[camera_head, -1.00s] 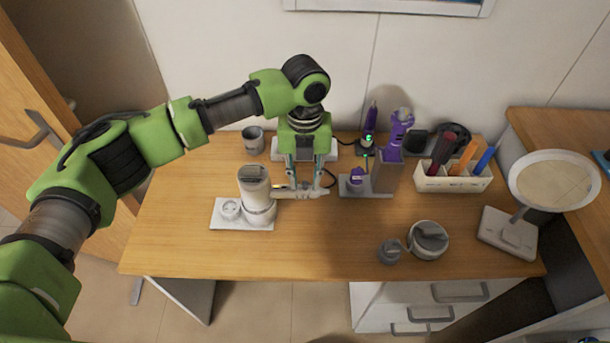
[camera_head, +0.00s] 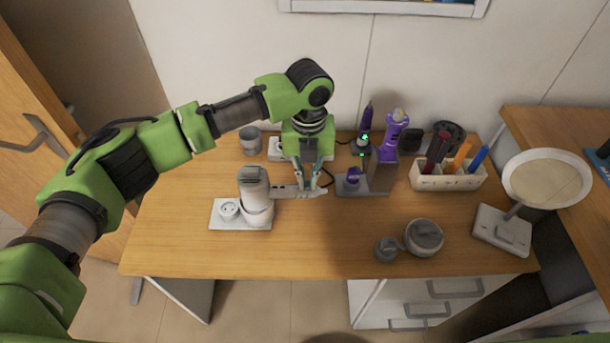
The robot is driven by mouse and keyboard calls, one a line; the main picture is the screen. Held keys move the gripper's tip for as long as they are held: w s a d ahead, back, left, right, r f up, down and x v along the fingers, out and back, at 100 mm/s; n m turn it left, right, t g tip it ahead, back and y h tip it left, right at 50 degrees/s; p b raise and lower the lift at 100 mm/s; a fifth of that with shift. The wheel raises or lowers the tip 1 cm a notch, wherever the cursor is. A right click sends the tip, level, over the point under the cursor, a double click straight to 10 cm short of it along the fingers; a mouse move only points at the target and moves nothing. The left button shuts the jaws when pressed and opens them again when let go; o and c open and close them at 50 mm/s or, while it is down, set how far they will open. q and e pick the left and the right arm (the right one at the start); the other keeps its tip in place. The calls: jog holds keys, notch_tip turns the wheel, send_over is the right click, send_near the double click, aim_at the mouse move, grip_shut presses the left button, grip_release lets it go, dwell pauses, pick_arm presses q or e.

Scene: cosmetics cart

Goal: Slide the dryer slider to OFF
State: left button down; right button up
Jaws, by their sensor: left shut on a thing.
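The white and grey hair dryer (camera_head: 254,183) stands in a white holder (camera_head: 222,223) on the left half of the desk. Its handle (camera_head: 284,192) points right, lying level above the desk. My left gripper (camera_head: 308,188) reaches down from behind, with its fingers at the right part of the handle. It is shut on the handle. The slider is too small to make out and may be hidden by the fingers, so its setting cannot be read. My right gripper is not in view.
A grey cup (camera_head: 250,141) stands behind the dryer. A purple device in a grey stand (camera_head: 382,174) is to the right of my gripper. A white organizer (camera_head: 447,182), a round jar (camera_head: 424,237) and a mirror (camera_head: 547,180) stand further right. The desk's front middle is clear.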

aim_at(308, 184)
pick_arm(q)
jog(key=c, duration=2.1)
grip_release()
jog(key=shift+d, duration=0.1)
jog(key=shift+c, duration=0.2)
notch_tip(308, 184, up, 12)
